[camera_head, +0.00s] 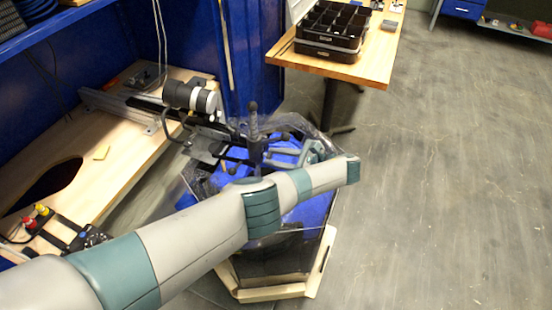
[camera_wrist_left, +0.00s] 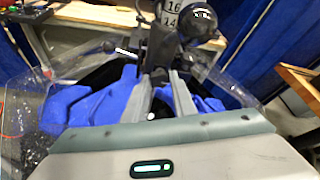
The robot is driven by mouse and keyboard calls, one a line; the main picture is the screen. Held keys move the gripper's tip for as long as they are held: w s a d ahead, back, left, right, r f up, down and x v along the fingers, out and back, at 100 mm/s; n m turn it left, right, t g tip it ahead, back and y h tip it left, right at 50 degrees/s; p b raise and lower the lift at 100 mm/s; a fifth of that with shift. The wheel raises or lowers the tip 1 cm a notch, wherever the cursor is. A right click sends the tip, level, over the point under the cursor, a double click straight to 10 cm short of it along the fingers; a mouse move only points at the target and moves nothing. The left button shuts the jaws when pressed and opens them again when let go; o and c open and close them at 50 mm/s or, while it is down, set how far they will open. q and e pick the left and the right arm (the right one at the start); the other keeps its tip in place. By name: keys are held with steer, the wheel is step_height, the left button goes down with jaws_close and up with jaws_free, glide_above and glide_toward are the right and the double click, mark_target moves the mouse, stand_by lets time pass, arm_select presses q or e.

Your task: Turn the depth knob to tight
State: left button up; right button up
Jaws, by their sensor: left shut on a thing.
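A clear-walled tank with a blue inside (camera_head: 315,212) stands in front of me, with a dark upright post (camera_head: 255,135) at its middle. In the left wrist view the post carries a white scale (camera_wrist_left: 172,12) marked 16 and 14, with a black round part (camera_wrist_left: 203,24) beside it. My left gripper (camera_head: 270,158) reaches over the tank from the right side of my bent arm. In the wrist view its fingers (camera_wrist_left: 161,78) are shut on a small dark part low on the post, apparently the depth knob, mostly hidden between the tips. Its tight or loose setting cannot be read.
A wooden bench (camera_head: 135,165) with a metal rail and a black-and-white cylindrical device (camera_head: 190,97) is at the left. A wooden table (camera_head: 375,55) with black trays (camera_head: 330,30) stands behind. The grey floor at the right is clear.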

stand_by(0.3)
arm_select(q)
steer(key=o, duration=1)
steer(key=shift+o, duration=0.2)
arm_select(e)
steer(key=shift+a, duration=0.15)
steer(key=shift+a, duration=0.15)
steer(key=shift+r, duration=0.1)
